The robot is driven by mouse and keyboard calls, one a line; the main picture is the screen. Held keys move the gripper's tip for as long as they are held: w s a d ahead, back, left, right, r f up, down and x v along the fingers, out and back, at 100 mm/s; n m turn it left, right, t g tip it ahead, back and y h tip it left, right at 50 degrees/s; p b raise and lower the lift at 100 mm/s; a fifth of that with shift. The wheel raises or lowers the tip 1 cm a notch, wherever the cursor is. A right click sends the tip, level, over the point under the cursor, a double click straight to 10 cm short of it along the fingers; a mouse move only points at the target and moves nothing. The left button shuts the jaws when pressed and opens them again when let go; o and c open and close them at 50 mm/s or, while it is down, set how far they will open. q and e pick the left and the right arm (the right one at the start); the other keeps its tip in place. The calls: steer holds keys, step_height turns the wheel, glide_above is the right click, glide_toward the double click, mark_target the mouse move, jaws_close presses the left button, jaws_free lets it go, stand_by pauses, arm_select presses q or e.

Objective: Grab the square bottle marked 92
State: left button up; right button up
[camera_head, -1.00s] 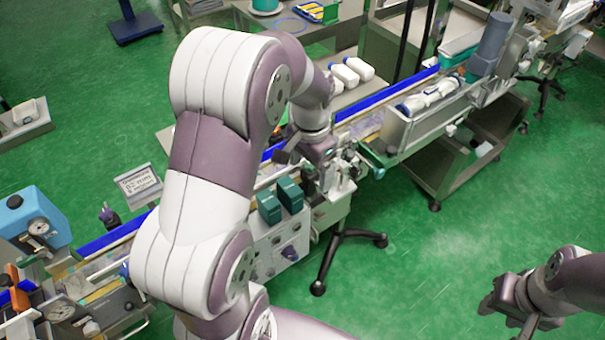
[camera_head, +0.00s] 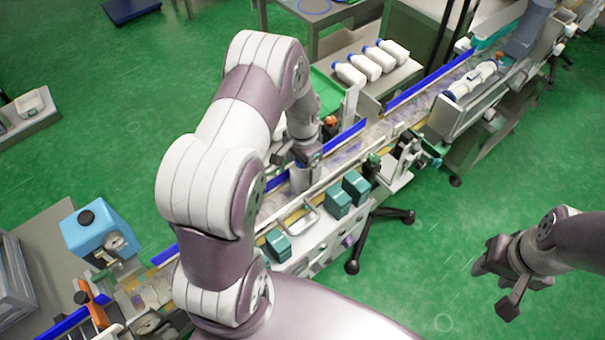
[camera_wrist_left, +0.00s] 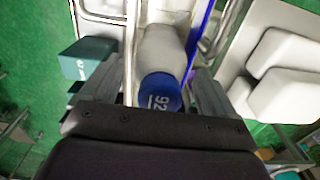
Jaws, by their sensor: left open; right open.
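The bottle marked 92 (camera_wrist_left: 162,52) is pale, with a dark blue cap (camera_wrist_left: 160,93) that carries the white number, in the left wrist view. My left gripper (camera_wrist_left: 158,100) is open, with one finger on each side of the bottle; I cannot tell whether they touch it. In the head view my left gripper (camera_head: 298,158) is low over the conveyor (camera_head: 342,160), and its arm and jaws hide most of what is there. My right gripper (camera_head: 497,281) is open and empty, over the green floor at the right.
Several white bottles (camera_head: 366,66) with blue caps lie on a side table behind the conveyor. Blue rails (camera_head: 345,137) line the belt's far side. Teal boxes (camera_head: 337,204) sit along its near side. A blue machine (camera_head: 97,230) with a gauge stands at the left.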

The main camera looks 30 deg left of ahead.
arm_select(q)
steer(key=shift+s+a, duration=0.1)
steer(key=shift+a, duration=0.1)
steer(key=c, duration=0.5)
steer(key=shift+d, duration=0.3)
jaws_close()
steer(key=shift+a, duration=0.1)
